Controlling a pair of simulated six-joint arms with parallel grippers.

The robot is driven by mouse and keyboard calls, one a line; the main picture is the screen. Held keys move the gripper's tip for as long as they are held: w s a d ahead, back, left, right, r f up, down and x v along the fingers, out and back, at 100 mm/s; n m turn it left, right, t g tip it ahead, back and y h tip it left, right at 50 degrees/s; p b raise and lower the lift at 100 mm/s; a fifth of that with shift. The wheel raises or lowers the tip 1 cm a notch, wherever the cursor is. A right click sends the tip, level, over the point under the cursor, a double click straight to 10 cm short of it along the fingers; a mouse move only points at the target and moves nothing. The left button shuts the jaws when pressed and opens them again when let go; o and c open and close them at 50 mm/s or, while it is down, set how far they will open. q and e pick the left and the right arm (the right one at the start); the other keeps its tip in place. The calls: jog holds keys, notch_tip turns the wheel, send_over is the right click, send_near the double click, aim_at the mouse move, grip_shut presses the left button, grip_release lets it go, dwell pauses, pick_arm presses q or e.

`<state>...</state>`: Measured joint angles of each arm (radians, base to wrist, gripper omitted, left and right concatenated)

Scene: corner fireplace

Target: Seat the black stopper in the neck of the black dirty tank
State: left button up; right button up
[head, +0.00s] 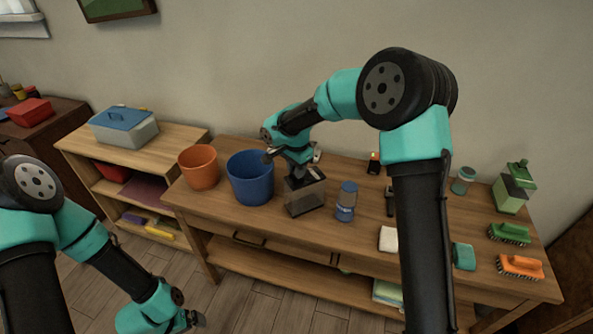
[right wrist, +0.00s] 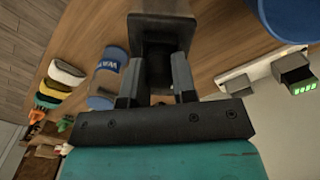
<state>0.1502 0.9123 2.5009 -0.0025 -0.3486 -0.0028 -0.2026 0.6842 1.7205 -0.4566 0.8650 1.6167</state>
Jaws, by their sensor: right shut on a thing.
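The dirty tank (head: 305,198), a dark box with see-through grey walls, stands upright on the table right of the blue bucket. My right gripper (head: 300,172) points down just above the tank's top. In the right wrist view its fingers (right wrist: 157,88) are shut on a small dark thing, seemingly the black stopper, mostly hidden between them. The dark tank (right wrist: 160,35) lies straight beyond the fingertips in that view. I cannot tell whether the stopper touches or sits in the neck. My left gripper (head: 197,319) is low at the bottom left, away from the table; its jaws are unclear.
The blue bucket (head: 250,180) and orange bucket (head: 199,168) stand left of the tank. A blue-capped bottle (head: 346,202) stands close on its right. Bare table lies in front.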

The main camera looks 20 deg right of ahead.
jog(key=shift+f, duration=0.3)
jog(key=shift+f, duration=0.4)
jog(key=shift+f, duration=0.15)
jog(key=o, duration=0.9)
jog(key=shift+s+f, duration=0.15)
jog(key=shift+f, duration=0.15)
notch_tip(320, 180, up, 14)
jog(key=shift+f, duration=0.15)
